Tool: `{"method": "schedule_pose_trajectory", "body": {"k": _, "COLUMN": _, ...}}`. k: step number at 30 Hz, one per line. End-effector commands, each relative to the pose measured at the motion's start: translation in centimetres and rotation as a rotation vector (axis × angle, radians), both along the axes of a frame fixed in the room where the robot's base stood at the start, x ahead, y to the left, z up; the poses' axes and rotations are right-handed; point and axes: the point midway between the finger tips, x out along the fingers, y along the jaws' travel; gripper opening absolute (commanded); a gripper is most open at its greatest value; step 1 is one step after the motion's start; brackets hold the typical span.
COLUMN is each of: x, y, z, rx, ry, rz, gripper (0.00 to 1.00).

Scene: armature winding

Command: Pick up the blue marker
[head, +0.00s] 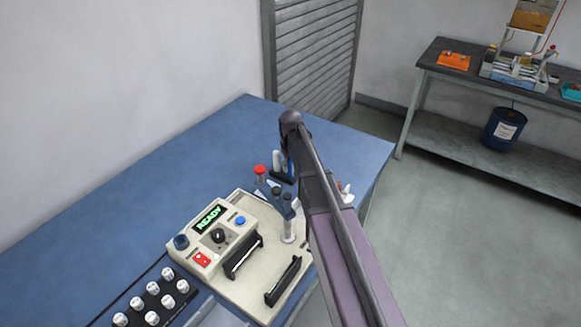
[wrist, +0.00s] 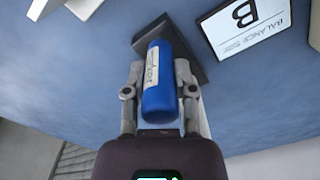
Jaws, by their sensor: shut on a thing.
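The blue marker (wrist: 158,85) is a blue cylinder with a white label, seen close up in the wrist view. My gripper (wrist: 160,75) has one finger on each side of it and is shut on it. The marker's far end is in front of a dark grey block (wrist: 190,50) on the blue table; I cannot tell whether they touch. In the head view my arm hides most of the gripper, and only a sliver of blue shows beside it.
The blue table (head: 130,190) holds a beige machine (head: 208,232) reading READY, with black handles. A red-topped post (head: 260,170) stands near my arm. Several white-topped knobs (head: 152,288) stand at front left. A white card (wrist: 245,28) marked B lies near the marker.

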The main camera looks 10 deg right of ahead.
Motion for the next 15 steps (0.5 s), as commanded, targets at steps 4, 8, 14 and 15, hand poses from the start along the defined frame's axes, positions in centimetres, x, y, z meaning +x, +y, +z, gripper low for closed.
{"method": "schedule_pose_trajectory", "body": {"k": 4, "x": 0.0, "y": 0.0, "z": 0.3, "rx": 0.0, "ry": 0.0, "rz": 0.0, "gripper": 0.0}}
{"method": "schedule_pose_trajectory", "body": {"k": 8, "x": 0.0, "y": 0.0, "z": 0.9, "rx": 0.0, "ry": 0.0, "rz": 0.0, "gripper": 0.0}}
{"method": "schedule_pose_trajectory", "body": {"k": 14, "x": 0.0, "y": 0.0, "z": 2.4, "rx": 0.0, "ry": 0.0, "rz": 0.0, "gripper": 0.0}}
{"method": "schedule_pose_trajectory", "body": {"k": 15, "x": 0.0, "y": 0.0, "z": 2.7, "rx": 0.0, "ry": 0.0, "rz": 0.0, "gripper": 0.0}}
